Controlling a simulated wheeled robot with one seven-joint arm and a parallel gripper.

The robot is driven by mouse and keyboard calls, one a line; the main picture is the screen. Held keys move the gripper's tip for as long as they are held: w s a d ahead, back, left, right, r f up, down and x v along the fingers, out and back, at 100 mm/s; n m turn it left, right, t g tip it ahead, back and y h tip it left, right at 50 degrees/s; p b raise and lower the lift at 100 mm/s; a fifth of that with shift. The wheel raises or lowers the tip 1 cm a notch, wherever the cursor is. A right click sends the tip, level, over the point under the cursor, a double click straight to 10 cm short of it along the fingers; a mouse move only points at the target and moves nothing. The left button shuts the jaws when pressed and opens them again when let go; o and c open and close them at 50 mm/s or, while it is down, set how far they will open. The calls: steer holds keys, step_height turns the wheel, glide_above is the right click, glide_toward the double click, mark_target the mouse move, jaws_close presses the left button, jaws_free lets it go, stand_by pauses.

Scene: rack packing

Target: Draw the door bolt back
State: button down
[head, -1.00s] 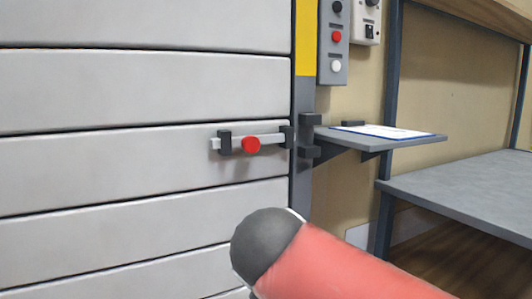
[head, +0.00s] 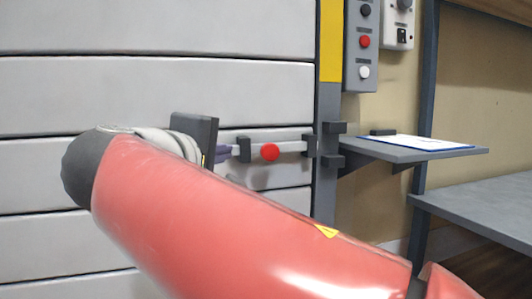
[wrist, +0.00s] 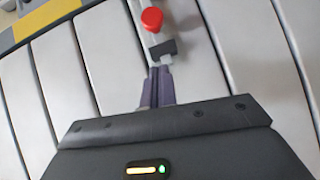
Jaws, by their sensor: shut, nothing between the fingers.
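The door bolt (head: 290,147) is a light bar on the grey slatted door, with a red knob (head: 270,152) between two black guides. It also shows in the wrist view (wrist: 165,60), with its red knob (wrist: 152,18) beyond a black guide (wrist: 162,48). My gripper (head: 224,153) is at the bolt's left end, left of the left guide (head: 244,148). In the wrist view its purple fingers (wrist: 160,71) are together and empty, pointing at the bolt's end. I cannot tell whether they touch it. The knob sits nearer the left guide than the right guide (head: 309,145).
Two dark keeper blocks (head: 334,128) stand on the post right of the bolt. A button box (head: 360,45) hangs above. A small shelf (head: 400,152) with a clipboard juts out right of the post. A grey bench (head: 480,205) is at lower right.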

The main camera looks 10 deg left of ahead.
mark_target(265, 151)
steer(key=shift+w+d+f, duration=0.15)
steer(key=shift+w+d, duration=0.45)
steer(key=shift+w, duration=0.4)
steer(key=shift+w+d+f, duration=0.2)
steer(key=shift+w+d, duration=0.35)
steer(key=shift+w, duration=0.4)
steer(key=shift+w+d+f, duration=0.15)
steer(key=shift+w+d, duration=0.45)
steer(key=shift+w, duration=0.4)
steer(key=shift+d, duration=0.1)
steer(key=shift+w+d+b, duration=0.45)
steer(key=shift+w+d, duration=0.1)
steer(key=shift+d, duration=0.25)
steer(key=shift+a, duration=0.1)
